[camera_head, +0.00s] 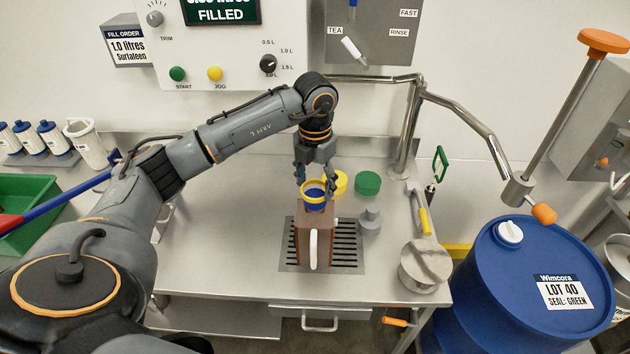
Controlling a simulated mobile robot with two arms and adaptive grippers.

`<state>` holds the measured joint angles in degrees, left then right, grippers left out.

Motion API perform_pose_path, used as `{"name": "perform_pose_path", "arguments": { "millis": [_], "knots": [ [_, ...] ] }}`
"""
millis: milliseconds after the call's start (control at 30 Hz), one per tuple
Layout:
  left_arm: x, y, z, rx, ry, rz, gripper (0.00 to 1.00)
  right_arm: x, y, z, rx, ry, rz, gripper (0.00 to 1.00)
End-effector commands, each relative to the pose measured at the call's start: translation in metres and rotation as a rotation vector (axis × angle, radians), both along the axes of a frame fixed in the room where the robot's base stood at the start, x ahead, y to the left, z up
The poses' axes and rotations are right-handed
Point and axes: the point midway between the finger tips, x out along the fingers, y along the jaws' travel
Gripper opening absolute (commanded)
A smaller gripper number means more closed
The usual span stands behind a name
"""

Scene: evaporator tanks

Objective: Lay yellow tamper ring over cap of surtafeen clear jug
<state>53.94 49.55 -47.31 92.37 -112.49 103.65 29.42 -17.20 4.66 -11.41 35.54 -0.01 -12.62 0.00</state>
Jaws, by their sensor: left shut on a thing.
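The yellow tamper ring (304,197) is between the fingers of my left gripper (316,187), which is shut on it and points down. The ring is at the top of the brown jug (303,238), at its blue cap (314,208). I cannot tell whether the ring rests around the cap or hangs just above it. The jug stands upright on the slotted drain grate, its white handle (314,249) facing me. My right gripper is not in view.
Behind the jug lie another yellow ring or disc (340,181) and a green disc (367,182). A blue drum (490,290) stands further right. The steel counter (222,235) left of the grate is clear.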

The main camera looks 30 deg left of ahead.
Motion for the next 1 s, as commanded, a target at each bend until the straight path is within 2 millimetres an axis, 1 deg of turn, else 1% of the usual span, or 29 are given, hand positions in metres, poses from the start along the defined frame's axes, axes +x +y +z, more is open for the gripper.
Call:
{"name": "perform_pose_path", "arguments": {
  "millis": [500, 533, 633, 1000],
  "knots": [
    [0.0, 0.0, -0.017, 0.0, 0.0, 0.0, 0.53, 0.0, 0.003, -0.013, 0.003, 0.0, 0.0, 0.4],
    [0.0, 0.0, -0.015, 0.0, -0.001, 0.0, 0.68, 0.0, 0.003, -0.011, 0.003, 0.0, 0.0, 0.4],
    [0.0, 0.0, -0.015, 0.0, 0.0, 0.0, 0.88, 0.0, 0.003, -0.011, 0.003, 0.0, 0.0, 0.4],
    [0.0, 0.0, -0.015, 0.0, -0.001, 0.0, 0.88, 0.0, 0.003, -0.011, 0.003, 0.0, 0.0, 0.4]
  ]
}}
